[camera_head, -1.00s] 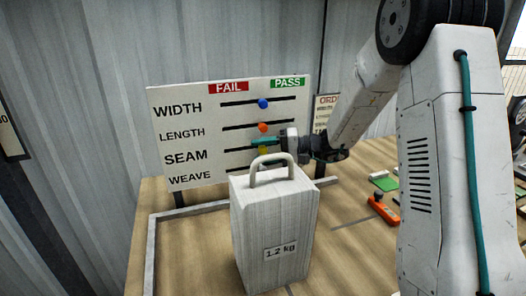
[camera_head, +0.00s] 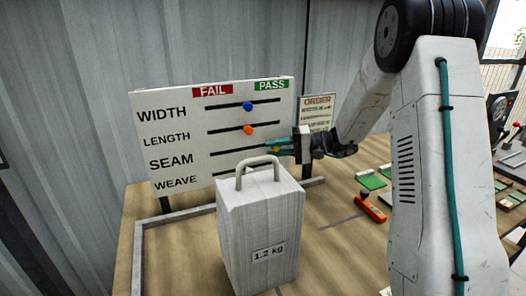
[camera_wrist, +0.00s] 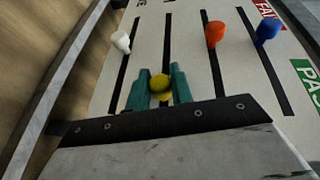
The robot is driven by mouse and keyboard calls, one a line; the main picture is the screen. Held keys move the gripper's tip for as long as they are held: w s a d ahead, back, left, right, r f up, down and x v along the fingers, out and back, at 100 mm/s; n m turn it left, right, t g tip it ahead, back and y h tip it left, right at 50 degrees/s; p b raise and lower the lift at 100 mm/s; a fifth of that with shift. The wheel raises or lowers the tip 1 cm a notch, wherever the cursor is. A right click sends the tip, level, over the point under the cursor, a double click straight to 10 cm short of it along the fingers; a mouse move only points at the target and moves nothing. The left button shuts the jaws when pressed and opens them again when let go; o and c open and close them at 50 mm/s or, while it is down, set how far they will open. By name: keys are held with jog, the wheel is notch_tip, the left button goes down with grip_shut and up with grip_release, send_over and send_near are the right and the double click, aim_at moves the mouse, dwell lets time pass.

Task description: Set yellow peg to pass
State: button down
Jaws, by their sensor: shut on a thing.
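The white board (camera_head: 185,122) has rows WIDTH, LENGTH, SEAM and WEAVE under a red FAIL label (camera_head: 212,91) on the left and a green PASS label (camera_head: 271,85) on the right. The yellow peg (camera_head: 276,149) is in the SEAM slot, right of the blue and orange pegs, on the PASS side. My gripper (camera_head: 280,146) is shut on it. In the wrist view the yellow peg (camera_wrist: 160,82) sits between the teal fingers (camera_wrist: 160,88). The slot's right end is hidden by my gripper.
The blue peg (camera_head: 247,106) and orange peg (camera_head: 248,130) stand mid-slot. The white WEAVE peg (camera_wrist: 121,41) shows only in the wrist view. A handled 1.2 kg block (camera_head: 262,225) stands before the board, close below my gripper. An orange tool (camera_head: 370,207) lies right.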

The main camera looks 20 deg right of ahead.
jog(key=shift+d, duration=0.2)
jog(key=c, duration=1.2)
grip_release()
jog(key=shift+d, duration=0.15)
jog(key=shift+c, duration=0.2)
jog(key=f+v, duration=0.1)
jog(key=v, duration=0.6)
jog(key=shift+s+d+r, duration=0.2)
jog(key=shift+d+r, duration=0.05)
jog(key=shift+r, duration=0.25)
